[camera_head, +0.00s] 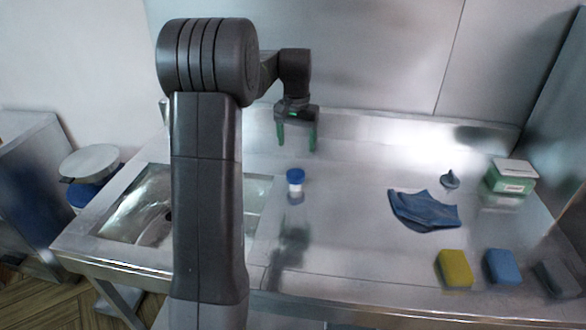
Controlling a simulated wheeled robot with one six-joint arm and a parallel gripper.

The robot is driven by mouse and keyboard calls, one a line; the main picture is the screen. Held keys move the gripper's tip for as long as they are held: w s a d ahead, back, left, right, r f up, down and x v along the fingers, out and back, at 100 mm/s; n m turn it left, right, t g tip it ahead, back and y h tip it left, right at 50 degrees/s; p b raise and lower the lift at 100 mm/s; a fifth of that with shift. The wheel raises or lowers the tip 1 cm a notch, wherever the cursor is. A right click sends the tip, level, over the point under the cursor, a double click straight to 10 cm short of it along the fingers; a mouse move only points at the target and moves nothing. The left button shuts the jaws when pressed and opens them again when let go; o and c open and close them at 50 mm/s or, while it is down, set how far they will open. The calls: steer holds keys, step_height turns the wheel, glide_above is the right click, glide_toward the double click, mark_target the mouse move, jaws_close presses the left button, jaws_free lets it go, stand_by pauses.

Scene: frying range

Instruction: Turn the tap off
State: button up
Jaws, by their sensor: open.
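The tap is mostly or wholly hidden behind my arm in the head view. A small pale metallic piece (163,110) shows at the arm's left edge, behind the sink, and I cannot tell if it is part of the tap. The steel sink basin (130,222) is at the left, partly covered by my arm. A curved bright shape in it may be water or a reflection. My gripper (297,147) is open and empty, with green fingers pointing down above the back of the counter, right of the sink. The tap handle cannot be made out.
A blue-capped white jar (295,182) stands below my gripper in the picture. A blue cloth (424,209), a small grey item (450,180), a green-white box (510,177), a yellow sponge (454,268) and a blue sponge (501,266) lie right. The middle counter is clear.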

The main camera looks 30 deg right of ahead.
mark_target(296, 173)
step_height(296, 173, down, 11)
steer(key=shift+r+p, duration=0.15)
steer(key=shift+p, duration=0.25)
steer(key=c, duration=1)
